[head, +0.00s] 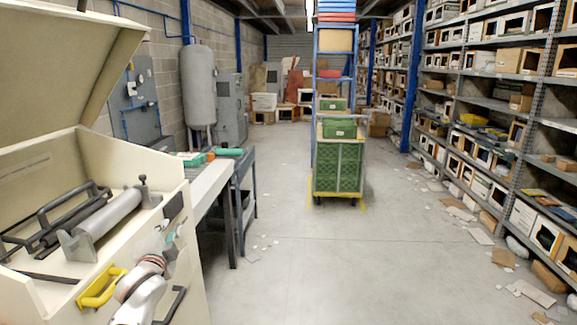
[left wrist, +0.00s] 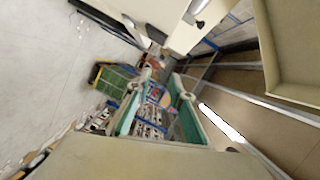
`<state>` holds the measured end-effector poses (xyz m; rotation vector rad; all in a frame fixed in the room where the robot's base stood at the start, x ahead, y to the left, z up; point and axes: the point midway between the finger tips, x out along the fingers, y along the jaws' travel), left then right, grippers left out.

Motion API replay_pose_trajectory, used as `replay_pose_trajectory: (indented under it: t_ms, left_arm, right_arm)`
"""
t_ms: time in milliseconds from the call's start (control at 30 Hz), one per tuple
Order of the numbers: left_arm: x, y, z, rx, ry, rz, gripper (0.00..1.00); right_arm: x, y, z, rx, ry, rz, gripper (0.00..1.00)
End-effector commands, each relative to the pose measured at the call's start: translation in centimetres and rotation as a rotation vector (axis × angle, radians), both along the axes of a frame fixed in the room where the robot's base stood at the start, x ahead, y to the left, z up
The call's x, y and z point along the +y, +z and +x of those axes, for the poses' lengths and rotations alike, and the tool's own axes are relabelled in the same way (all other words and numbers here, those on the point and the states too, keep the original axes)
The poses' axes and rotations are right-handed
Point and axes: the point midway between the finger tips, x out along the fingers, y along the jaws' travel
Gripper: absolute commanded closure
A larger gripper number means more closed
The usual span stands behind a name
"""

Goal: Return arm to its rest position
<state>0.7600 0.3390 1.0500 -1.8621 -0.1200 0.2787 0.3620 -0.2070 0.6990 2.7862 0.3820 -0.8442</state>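My left arm (head: 143,295) comes in low at the left in the head view, in front of the beige machine. My left gripper (head: 168,238) is small there, close to the machine's front face; I cannot tell if it touches it. In the left wrist view my left gripper (left wrist: 162,78) has two teal-padded fingers standing apart with nothing held between them. The beige machine (head: 175,185) has its lid (head: 60,50) raised, with a metal roller (head: 105,222) and black bars inside. A yellow handle (head: 100,288) is on its front. My right gripper is not in view.
A workbench (head: 208,185) with green and red items stands beyond the machine. A trolley with green crates (head: 338,168) stands in the aisle. Loaded shelves (head: 490,103) line the right, with litter along their foot. The floor (head: 300,270) ahead is mostly clear.

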Motion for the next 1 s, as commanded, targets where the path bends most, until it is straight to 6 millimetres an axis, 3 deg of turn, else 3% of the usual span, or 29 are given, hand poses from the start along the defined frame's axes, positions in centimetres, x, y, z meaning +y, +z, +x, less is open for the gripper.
replay_pose_trajectory:
  t_ms: [33,200,367,500,700,800,900,1000]
  left_arm:
    - [-0.8,-3.8,-1.7,0.028,-0.019,-0.049,0.78]
    - [-3.5,-13.5,-7.7,0.098,-0.067,-0.24,0.78]
    - [-6.2,-21.6,-14.9,0.176,-0.09,-0.439,0.78]
    - [-8.5,-27.4,-22.3,0.252,-0.087,-0.627,0.78]
    - [-11.4,-32.9,-32.9,0.355,-0.045,-0.886,0.78]
    - [-12.3,-34.2,-36.7,0.388,-0.019,-0.978,0.78]
    - [-12.9,-34.8,-38.9,0.407,-0.001,-1.036,0.78]
    - [-13.1,-35.0,-39.8,0.415,0.006,-1.063,0.78]
  right_arm:
    - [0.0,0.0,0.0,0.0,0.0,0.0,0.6]
    - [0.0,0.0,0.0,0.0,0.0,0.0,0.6]
    - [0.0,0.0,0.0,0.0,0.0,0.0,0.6]
    - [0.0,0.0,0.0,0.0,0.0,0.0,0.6]
    - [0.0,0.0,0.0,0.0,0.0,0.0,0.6]
    - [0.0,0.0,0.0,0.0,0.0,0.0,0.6]
    - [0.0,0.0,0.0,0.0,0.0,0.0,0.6]
    - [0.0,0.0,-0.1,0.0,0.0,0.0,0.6]
